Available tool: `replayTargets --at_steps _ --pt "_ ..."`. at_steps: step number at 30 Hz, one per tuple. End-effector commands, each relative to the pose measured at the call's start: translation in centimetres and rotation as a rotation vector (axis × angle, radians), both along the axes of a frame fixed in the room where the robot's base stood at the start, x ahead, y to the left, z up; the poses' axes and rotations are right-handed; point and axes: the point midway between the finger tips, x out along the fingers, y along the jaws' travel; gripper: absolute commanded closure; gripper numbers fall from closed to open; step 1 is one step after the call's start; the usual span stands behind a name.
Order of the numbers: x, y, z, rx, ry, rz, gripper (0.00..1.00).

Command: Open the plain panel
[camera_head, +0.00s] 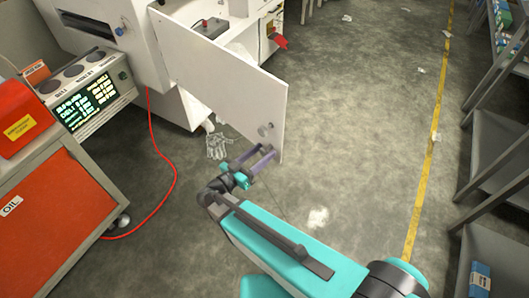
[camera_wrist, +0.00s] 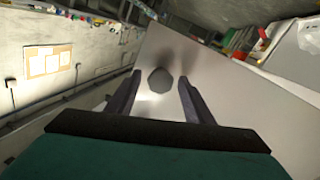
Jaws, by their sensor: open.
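The plain white panel (camera_head: 225,85) stands swung out from the side of a white machine, hinged at its left end. A round grey knob (camera_head: 264,129) sits near its free lower right edge. In the wrist view the panel (camera_wrist: 215,75) fills the middle and right, and the knob (camera_wrist: 160,80) shows between my fingers. My gripper (camera_head: 266,158) is open at the panel's free end, just below the knob in the head view. My gripper (camera_wrist: 158,95) holds nothing. I cannot tell whether a finger touches the panel.
A white machine (camera_head: 87,25) stands behind the panel. A red oil cabinet (camera_head: 55,205) and a display box (camera_head: 90,95) are at left. A red cable (camera_head: 172,170) and a glove-like thing (camera_head: 218,146) lie on the floor. Shelves (camera_head: 495,155) line the right. The middle floor is mostly clear.

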Motion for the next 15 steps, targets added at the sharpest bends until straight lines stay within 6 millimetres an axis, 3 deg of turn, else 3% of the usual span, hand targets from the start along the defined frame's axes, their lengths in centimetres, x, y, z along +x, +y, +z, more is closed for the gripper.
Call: replayTargets --at_steps 15 --pt "-4.2 4.1 -0.2 0.000 -0.001 0.001 0.53"
